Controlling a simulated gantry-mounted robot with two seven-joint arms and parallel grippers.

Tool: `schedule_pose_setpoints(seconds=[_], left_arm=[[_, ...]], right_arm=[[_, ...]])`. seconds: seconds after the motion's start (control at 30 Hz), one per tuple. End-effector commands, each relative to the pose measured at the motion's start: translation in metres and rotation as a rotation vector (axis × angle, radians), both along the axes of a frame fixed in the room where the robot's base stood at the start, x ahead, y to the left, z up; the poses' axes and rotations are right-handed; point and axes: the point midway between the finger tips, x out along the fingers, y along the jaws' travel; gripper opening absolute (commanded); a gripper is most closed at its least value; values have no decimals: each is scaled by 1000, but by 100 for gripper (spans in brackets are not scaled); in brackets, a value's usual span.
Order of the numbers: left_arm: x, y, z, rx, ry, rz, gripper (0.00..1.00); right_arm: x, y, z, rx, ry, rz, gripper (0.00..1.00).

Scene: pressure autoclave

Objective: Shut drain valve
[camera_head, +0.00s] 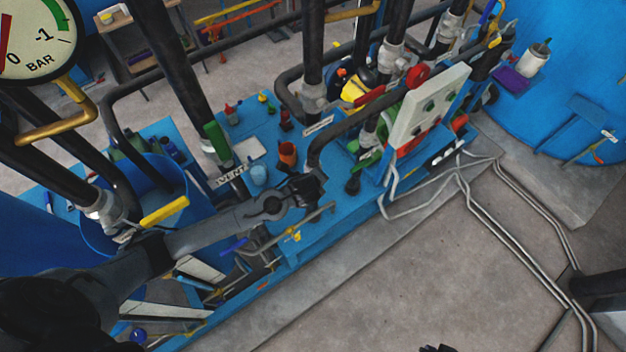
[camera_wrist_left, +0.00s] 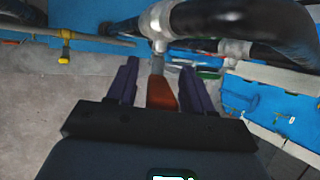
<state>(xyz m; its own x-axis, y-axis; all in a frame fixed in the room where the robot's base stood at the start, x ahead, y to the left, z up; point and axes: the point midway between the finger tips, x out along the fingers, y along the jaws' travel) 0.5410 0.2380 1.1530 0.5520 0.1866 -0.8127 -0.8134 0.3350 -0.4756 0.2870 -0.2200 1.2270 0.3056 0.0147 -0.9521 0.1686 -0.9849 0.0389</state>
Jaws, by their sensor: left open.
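My left gripper (camera_head: 308,188) reaches in over the blue skid, below a black bent pipe. In the left wrist view its two dark purple fingers (camera_wrist_left: 147,85) are apart. An orange-red lever handle (camera_wrist_left: 161,93) lies between them, with a gap on each side. The lever runs up to a grey metal fitting (camera_wrist_left: 158,25) on a black pipe. No label shows there, so I cannot tell surely that it is the drain valve. In the head view this lever is not clearly visible. A small dark part (camera_head: 437,348), possibly my right gripper, is cut off at the bottom edge.
Other levers are yellow (camera_head: 165,210), green (camera_head: 215,138) and red (camera_head: 370,97). A "VENT" label (camera_head: 230,177) sits left of the gripper. A white panel (camera_head: 430,105) and black pipes crowd the skid. The concrete floor (camera_head: 400,270) in front is mostly clear, apart from grey conduits.

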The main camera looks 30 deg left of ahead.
Motion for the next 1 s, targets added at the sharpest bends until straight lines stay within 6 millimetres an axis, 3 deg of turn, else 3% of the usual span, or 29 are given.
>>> schedule_pose_setpoints(seconds=[0.27,0.7,1.0], left_arm=[[-14,-4,19,0,-2,-1,51],[-52,-18,76,-2,-1,0,51],[-60,-20,87,0,0,0,51]], right_arm=[[0,1,-5,4,0,-2,0],[0,2,-13,10,-1,-6,0],[0,2,-13,8,-1,-6,0]])
